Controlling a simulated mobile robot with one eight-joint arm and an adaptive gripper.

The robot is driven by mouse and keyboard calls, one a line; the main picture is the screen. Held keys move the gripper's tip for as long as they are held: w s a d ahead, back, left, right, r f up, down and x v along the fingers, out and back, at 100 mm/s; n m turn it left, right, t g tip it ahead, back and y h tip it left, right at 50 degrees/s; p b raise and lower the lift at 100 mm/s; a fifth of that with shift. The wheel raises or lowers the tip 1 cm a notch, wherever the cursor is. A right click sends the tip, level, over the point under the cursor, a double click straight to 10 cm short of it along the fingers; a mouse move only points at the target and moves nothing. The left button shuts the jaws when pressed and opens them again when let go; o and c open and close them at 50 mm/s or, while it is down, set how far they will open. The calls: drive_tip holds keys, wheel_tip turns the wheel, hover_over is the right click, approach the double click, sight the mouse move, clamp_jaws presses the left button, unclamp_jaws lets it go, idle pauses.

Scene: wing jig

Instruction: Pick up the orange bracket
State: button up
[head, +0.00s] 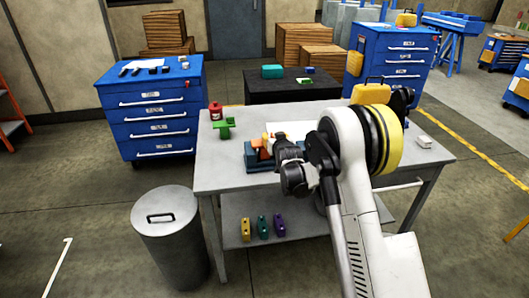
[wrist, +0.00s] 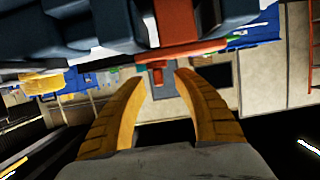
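The orange bracket (wrist: 178,20) shows at the top of the wrist view, up against dark blue-grey blocks. A small orange tab (wrist: 157,75) hangs from it, between my fingertips in the picture. My gripper (wrist: 160,82) is open, its two yellow fingers spread with a clear gap around the tab; I see no contact. In the head view my gripper (head: 269,140) is at the blue fixture (head: 262,165) on the grey workbench (head: 215,178). There my wrist and fingers hide most of the bracket.
A yellow case (head: 371,94) and a small white block (head: 424,142) are to the right. A bin (head: 167,235) stands at front left.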

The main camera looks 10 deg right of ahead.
drive_tip(key=shift+x, duration=0.9)
clamp_jaws()
drive_tip(key=shift+r, duration=0.1)
